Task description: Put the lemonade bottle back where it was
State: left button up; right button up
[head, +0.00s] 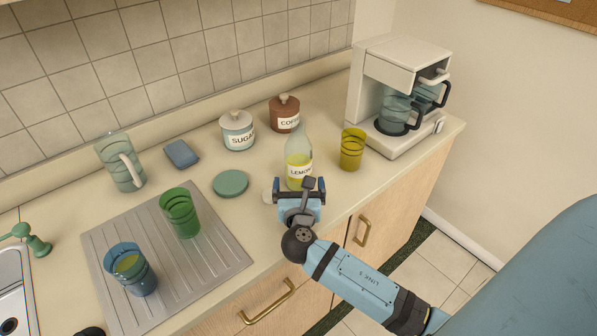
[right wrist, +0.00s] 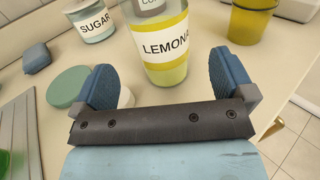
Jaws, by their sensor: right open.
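The lemonade bottle (head: 298,172) is clear glass with a white "LEMON" label and yellow liquid. It stands upright on the counter, in front of the coffee jar. My right gripper (head: 300,189) is open and low at the near side of the bottle. In the right wrist view, the lemonade bottle (right wrist: 165,62) stands ahead of and between the two blue fingers of the gripper (right wrist: 167,82). The fingers appear apart from it. Its top is cut off in that view. My left gripper is not seen.
A yellow glass (head: 352,150) stands right of the bottle, near the coffee maker (head: 384,70). Sugar (head: 238,133) and coffee (head: 284,116) jars stand behind. A green disc (head: 230,183) lies left. A green glass (head: 182,216) and blue glass (head: 136,275) stand on the drainboard (head: 215,262).

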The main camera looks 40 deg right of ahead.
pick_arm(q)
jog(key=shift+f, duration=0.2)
pick_arm(e)
jog(key=shift+v, duration=2.25)
